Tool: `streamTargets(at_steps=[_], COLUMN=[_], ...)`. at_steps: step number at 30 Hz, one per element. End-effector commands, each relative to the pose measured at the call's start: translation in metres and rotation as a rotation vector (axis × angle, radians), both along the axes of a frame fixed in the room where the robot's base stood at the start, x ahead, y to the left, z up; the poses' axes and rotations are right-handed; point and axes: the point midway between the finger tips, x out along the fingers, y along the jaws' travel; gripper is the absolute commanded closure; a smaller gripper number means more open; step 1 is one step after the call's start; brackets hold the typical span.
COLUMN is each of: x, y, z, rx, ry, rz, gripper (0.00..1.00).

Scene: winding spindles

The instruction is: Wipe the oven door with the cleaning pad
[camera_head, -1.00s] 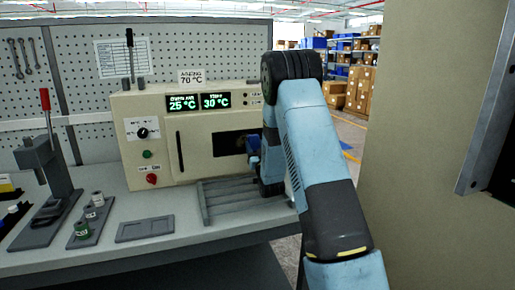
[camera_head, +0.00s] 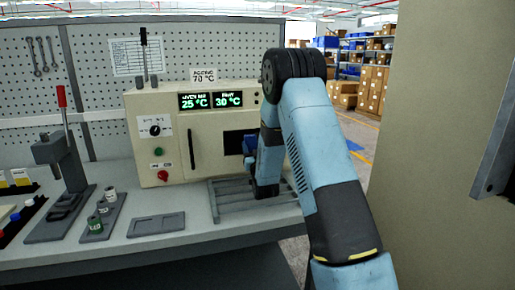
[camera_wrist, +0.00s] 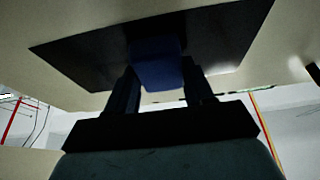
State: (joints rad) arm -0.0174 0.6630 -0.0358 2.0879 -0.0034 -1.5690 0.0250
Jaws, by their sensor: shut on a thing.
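The oven (camera_head: 170,165) is a cream box on the bench. Its door has a dark window (camera_head: 232,143) and a black vertical handle (camera_head: 191,149). My gripper (camera_wrist: 160,88) is shut on the blue cleaning pad (camera_wrist: 157,66), which shows between the two fingers in the wrist view. The pad lies over the lower part of the dark window (camera_wrist: 90,58) there; I cannot tell whether it touches. In the head view the pad (camera_head: 249,143) shows as a small blue patch at the window's right side. My arm hides the oven's right end.
A grey slatted rack (camera_head: 232,209) lies on the bench in front of the oven, below my gripper. A shallow grey tray (camera_head: 157,224), a holder with small spools (camera_head: 102,217) and a red-handled press (camera_head: 65,165) stand to the left. A beige panel (camera_head: 425,130) rises at the right.

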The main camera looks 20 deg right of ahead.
Motion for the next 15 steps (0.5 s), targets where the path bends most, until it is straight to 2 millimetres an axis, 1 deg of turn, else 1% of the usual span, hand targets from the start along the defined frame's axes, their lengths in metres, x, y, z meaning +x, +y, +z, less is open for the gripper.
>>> streamTargets(at_steps=[1, 5, 11, 15], x=[0.0002, -0.0004, -0.0014, -0.0013], y=[0.0053, 0.0104, 0.0101, 0.0063], z=[0.0003, 0.0003, 0.0053, 0.0052], rx=[0.001, 0.001, 0.0, -0.001], ry=[0.0, 0.0, 0.0, 0.0], rz=[0.004, 0.001, -0.001, -0.001], gripper=[0.72, 0.72, 0.72, 0.72])
